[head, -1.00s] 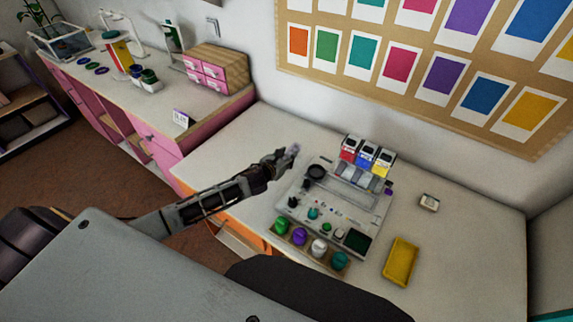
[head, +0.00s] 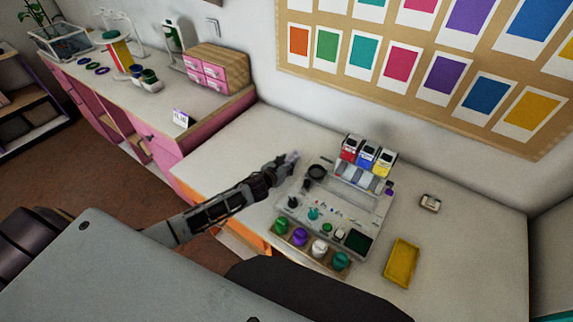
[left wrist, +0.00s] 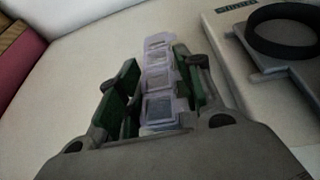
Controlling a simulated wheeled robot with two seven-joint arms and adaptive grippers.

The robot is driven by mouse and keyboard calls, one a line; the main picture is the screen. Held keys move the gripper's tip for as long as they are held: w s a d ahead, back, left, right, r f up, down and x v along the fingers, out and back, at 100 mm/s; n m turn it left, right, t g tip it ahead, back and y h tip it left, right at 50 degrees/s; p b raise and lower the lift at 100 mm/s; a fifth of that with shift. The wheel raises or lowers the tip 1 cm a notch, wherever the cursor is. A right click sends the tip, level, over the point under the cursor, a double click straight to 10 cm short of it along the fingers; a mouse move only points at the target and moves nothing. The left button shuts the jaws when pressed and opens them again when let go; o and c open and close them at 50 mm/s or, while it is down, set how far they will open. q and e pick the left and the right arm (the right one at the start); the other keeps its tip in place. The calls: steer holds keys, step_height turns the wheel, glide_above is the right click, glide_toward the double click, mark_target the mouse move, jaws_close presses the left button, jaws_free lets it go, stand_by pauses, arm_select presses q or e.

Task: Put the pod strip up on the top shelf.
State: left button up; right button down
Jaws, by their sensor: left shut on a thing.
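The pod strip (left wrist: 159,85) is a pale lilac strip of several square compartments with clear lids. In the left wrist view it lies lengthwise between the green-padded fingers of my left gripper (left wrist: 158,90), which is shut on it. In the head view my left gripper (head: 284,165) is over the left part of the white table, beside the grey bead board. Only a small pale end of the strip shows past the fingertips there. My right gripper is not in view. I cannot make out a top shelf for certain.
The bead board (head: 373,213) holds small pots and stands just right of the gripper. Red, blue and yellow boxes (head: 367,158) stand behind it. A yellow tray (head: 401,262) lies at the right. A pink-fronted counter (head: 157,140) with a small drawer box (head: 216,70) is at the left.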

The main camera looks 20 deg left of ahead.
arm_select(q)
steer(key=shift+f, duration=0.1)
steer(key=o, duration=1.1)
steer(key=shift+s, duration=0.1)
steer(key=shift+v, duration=5.6)
steer(key=shift+s+a+r, duration=0.1)
steer(key=shift+s+r, duration=0.15)
steer(key=shift+c, duration=0.5)
